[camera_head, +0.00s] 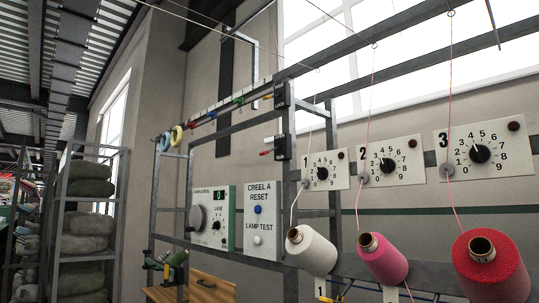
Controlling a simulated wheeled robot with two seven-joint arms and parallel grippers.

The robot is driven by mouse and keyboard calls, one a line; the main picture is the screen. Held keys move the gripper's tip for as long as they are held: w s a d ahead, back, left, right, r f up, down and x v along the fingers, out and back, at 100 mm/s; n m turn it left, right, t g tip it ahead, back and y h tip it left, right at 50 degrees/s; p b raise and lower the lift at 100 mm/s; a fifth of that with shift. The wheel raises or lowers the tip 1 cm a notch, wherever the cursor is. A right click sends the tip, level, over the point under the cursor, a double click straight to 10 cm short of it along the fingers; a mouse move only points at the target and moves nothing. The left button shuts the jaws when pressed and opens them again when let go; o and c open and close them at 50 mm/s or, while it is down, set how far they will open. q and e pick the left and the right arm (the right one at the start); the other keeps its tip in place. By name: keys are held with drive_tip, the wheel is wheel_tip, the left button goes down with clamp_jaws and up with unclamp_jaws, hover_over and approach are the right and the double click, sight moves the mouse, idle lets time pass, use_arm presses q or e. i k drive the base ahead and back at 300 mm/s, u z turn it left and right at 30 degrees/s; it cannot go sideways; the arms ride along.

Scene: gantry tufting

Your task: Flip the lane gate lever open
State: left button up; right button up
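A small lever with a red tip (265,153) sticks out to the left of a black box (283,147) on the upright post of the metal frame. A second black box (281,95) is fixed higher on the same post, with a small lever at its left side. No readable label tells me which one is the lane gate lever, and I cannot tell whether either is open. Neither of my grippers is in view.
A panel marked "CREEL A RESET" and "LAMP TEST" (260,219) stands beside a dial unit (211,216). White (314,251), pink (384,261) and red (493,270) yarn cones sit at the lower right below numbered dials. Shelves with bundles (87,227) stand at left.

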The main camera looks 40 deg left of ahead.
sight(264, 153)
drive_tip(key=z, duration=0.35)
drive_tip(key=k, duration=0.2)
drive_tip(key=u, duration=1.45)
drive_tip(key=i, duration=0.65)
drive_tip(key=u, duration=0.75)
drive_tip(key=i, duration=1.1)
drive_tip(key=u, duration=0.3)
